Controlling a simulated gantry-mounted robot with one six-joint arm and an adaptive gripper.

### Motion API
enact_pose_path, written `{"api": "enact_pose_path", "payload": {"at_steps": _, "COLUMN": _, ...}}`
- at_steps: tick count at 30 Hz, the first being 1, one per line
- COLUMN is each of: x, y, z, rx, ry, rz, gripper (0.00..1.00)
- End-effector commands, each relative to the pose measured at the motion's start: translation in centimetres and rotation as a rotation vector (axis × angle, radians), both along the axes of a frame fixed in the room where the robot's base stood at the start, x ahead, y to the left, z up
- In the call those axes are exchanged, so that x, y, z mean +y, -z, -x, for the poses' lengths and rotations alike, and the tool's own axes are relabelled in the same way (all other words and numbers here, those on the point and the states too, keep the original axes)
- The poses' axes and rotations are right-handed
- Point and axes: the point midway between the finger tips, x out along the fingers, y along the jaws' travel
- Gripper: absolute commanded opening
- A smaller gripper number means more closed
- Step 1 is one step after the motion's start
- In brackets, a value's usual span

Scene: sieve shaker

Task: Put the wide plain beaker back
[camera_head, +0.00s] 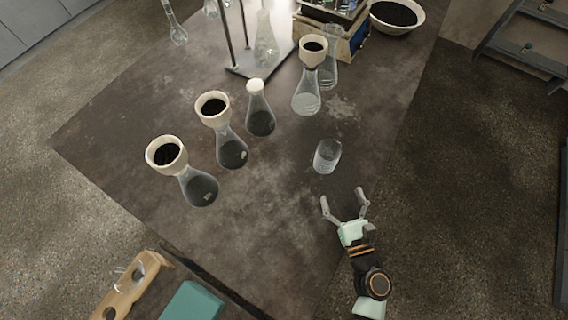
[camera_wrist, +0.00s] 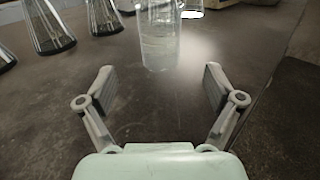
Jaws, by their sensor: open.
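The wide plain beaker (camera_head: 327,156) is clear glass and stands upright on the dark table, right of the flasks. It also shows in the wrist view (camera_wrist: 159,45), ahead of my gripper and between the lines of its fingers. My gripper (camera_head: 345,204) is open and empty, with its fingertips a short way in front of the beaker and apart from it. In the wrist view my gripper (camera_wrist: 158,85) has its two fingers spread wide, with bare table between them.
Several conical flasks stand left of and behind the beaker, including one with a white stopper (camera_head: 260,112) and others topped by funnels of dark grains, such as this funnel (camera_head: 313,50). A white bowl (camera_head: 418,14) sits at the back right. The table's right edge is near my gripper.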

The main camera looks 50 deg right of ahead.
Motion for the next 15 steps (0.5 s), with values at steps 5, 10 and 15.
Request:
{"api": "enact_pose_path", "payload": {"at_steps": 5, "x": 0.0, "y": 0.0, "z": -0.1, "rx": 0.002, "ry": -0.003, "rz": 0.003, "gripper": 0.92}}
{"api": "enact_pose_path", "payload": {"at_steps": 10, "x": 1.9, "y": -2.2, "z": -4.1, "rx": 0.125, "ry": -0.16, "rz": 0.204, "gripper": 0.92}}
{"api": "enact_pose_path", "payload": {"at_steps": 15, "x": 11.3, "y": -7.1, "z": -14.7, "rx": 0.467, "ry": -0.617, "rz": 0.993, "gripper": 0.92}}
